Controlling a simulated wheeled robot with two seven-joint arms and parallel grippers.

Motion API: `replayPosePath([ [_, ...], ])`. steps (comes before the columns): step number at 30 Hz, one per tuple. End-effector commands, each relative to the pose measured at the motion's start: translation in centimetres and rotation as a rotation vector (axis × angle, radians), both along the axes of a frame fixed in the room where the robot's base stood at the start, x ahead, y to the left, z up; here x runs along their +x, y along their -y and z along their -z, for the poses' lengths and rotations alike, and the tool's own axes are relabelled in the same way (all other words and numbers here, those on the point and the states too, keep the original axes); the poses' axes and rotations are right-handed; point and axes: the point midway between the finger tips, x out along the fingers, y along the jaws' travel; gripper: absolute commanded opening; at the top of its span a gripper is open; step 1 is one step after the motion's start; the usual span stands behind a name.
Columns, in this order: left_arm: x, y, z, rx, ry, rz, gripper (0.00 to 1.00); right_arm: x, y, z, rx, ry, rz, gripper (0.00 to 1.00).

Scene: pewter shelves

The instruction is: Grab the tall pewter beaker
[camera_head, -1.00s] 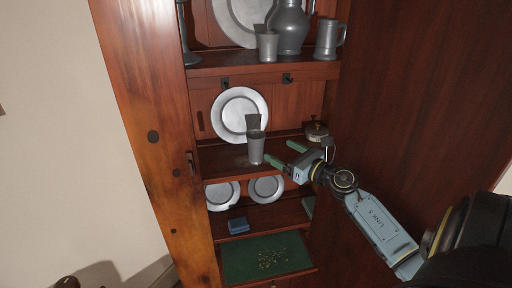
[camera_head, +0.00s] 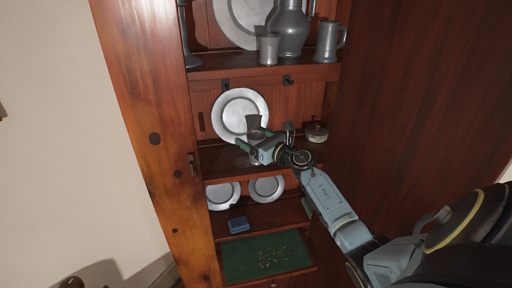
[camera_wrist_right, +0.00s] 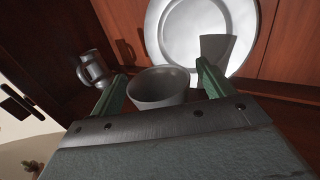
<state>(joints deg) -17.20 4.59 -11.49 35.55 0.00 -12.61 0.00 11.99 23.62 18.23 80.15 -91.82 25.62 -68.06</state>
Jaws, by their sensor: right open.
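The tall pewter beaker (camera_head: 256,134) stands upright on the middle shelf, in front of a leaning plate. My left gripper is not in view.
A pewter plate (camera_head: 240,106) leans behind the beaker. A small round lidded pot (camera_head: 316,131) sits right on the same shelf. A pewter vessel (camera_wrist_right: 92,68) shows left in the wrist view. The upper shelf (camera_head: 225,70) holds several pewter pieces.

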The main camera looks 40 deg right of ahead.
Motion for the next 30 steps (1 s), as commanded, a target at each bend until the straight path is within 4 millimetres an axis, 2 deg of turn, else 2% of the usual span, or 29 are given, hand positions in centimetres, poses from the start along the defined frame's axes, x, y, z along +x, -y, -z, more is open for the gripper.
replayPosePath([
  [3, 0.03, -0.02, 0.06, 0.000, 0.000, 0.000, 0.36, 0.83, -0.09, 0.05, 0.000, 0.000, -0.001, 0.80],
  [11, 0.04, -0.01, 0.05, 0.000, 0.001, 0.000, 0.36, 0.96, -0.10, 0.09, 0.000, -0.001, -0.001, 0.80],
  [23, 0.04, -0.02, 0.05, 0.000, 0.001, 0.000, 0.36, 0.93, -0.08, 0.07, 0.000, -0.001, -0.001, 0.28],
  [30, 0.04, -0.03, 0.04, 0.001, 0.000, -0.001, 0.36, 0.93, -0.06, -0.05, -0.001, 0.001, 0.000, 0.27],
])
